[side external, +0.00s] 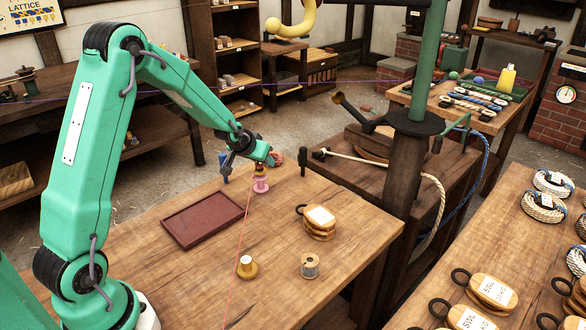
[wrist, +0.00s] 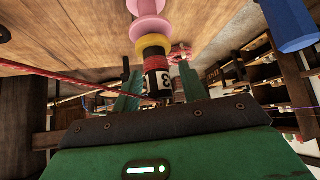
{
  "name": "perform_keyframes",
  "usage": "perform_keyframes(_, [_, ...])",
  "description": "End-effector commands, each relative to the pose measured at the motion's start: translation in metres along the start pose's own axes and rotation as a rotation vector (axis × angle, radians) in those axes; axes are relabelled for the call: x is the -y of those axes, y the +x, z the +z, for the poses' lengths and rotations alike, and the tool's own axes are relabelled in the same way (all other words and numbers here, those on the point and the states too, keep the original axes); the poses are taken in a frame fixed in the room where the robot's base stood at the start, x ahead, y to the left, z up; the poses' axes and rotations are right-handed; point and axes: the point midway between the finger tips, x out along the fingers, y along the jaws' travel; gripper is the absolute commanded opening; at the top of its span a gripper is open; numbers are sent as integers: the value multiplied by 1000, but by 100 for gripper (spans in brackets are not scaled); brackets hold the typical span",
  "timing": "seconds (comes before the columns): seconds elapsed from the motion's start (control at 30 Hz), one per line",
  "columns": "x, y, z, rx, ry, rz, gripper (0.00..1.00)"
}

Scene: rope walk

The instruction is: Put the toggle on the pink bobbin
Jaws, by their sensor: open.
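The pink bobbin (side external: 261,186) stands upright near the far edge of the wooden table; it also shows at the top of the wrist view (wrist: 150,27). A small piece with yellow, red and black bands and a white number label, seemingly the toggle (wrist: 153,46), lines up end to end with the bobbin and appears to touch it. In the side view the toggle (side external: 261,171) sits above the bobbin, partly hidden by my gripper (side external: 262,158). My gripper is open, with its green fingers (wrist: 158,88) on either side of the toggle's black end.
A dark red tray (side external: 203,220) lies left of the bobbin. A blue piece (side external: 225,166), a red coil (side external: 276,157) and a black peg (side external: 303,163) stand nearby. Wooden blocks (side external: 319,222), a gold spool (side external: 246,267) and another spool (side external: 310,266) are nearer. A red line crosses the table.

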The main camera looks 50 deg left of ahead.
Motion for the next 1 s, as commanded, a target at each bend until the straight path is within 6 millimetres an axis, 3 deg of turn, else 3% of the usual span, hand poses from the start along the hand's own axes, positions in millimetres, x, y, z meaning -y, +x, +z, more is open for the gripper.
perform_keyframes(0.37, [0,-20,-3,-3,0,0,42])
perform_keyframes(1.0, [0,-93,-3,-4,0,0,42])
